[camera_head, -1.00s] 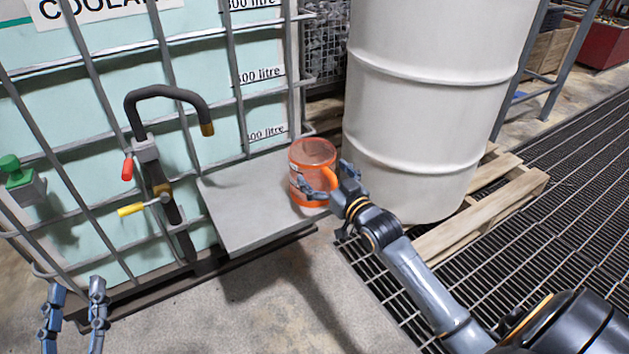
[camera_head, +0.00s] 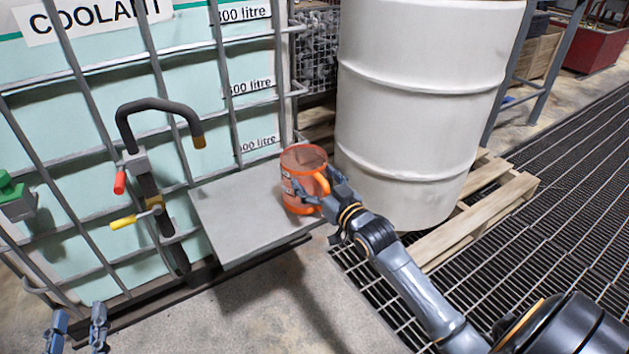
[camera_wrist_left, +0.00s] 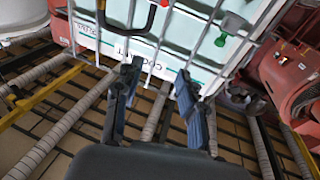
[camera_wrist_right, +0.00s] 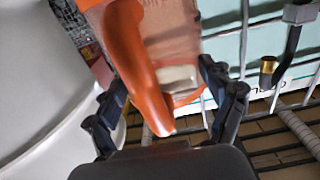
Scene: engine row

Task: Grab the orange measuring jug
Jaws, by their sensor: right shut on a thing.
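The orange measuring jug (camera_head: 300,169) is a see-through cup with an orange handle at the right end of the grey ledge (camera_head: 235,220). My right gripper (camera_head: 325,192) is shut on it from the right, at the handle side. In the right wrist view the jug (camera_wrist_right: 165,45) and its thick handle are between the two fingers of my right gripper (camera_wrist_right: 168,90). I cannot tell whether the jug's base touches the ledge. My left gripper (camera_head: 76,316) is low at the left, away from the jug. In the left wrist view its fingers (camera_wrist_left: 157,72) are apart and empty.
A caged coolant tank (camera_head: 110,75) with a black hose (camera_head: 160,105) and valve levers stands behind and left of the ledge. A large white drum (camera_head: 420,110) on a wooden pallet (camera_head: 480,215) is close right of the jug. The floor in front is clear.

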